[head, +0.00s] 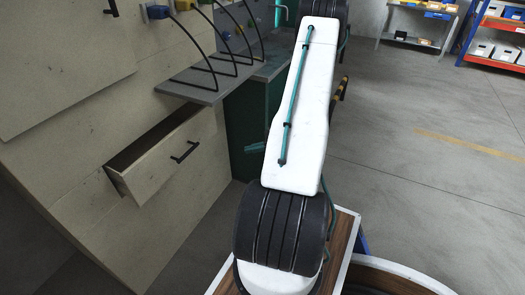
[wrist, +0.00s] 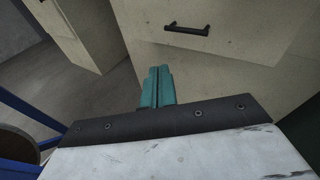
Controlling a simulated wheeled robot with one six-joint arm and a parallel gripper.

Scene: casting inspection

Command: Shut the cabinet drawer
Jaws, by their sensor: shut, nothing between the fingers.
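The cabinet (head: 75,160) is beige and fills the left of the head view. Its drawer (head: 155,176) stands open, pulled out from the face, with a dark gap behind its front and a black bar handle (head: 185,152). My gripper (wrist: 157,87) shows in the wrist view as two teal fingers, shut together with nothing between them. Beyond the fingertips is a beige panel with a black handle (wrist: 187,28); I cannot tell whether it is the open drawer's front. The head view does not show my gripper; my arm rises through its middle.
A grey shelf (head: 196,91) with black curved bars sits above the drawer, beside a dark green cabinet (head: 251,130). Shelves with bins (head: 497,45) stand far back right. The floor (head: 430,110) at right is clear. Another beige unit (wrist: 75,35) shows in the wrist view.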

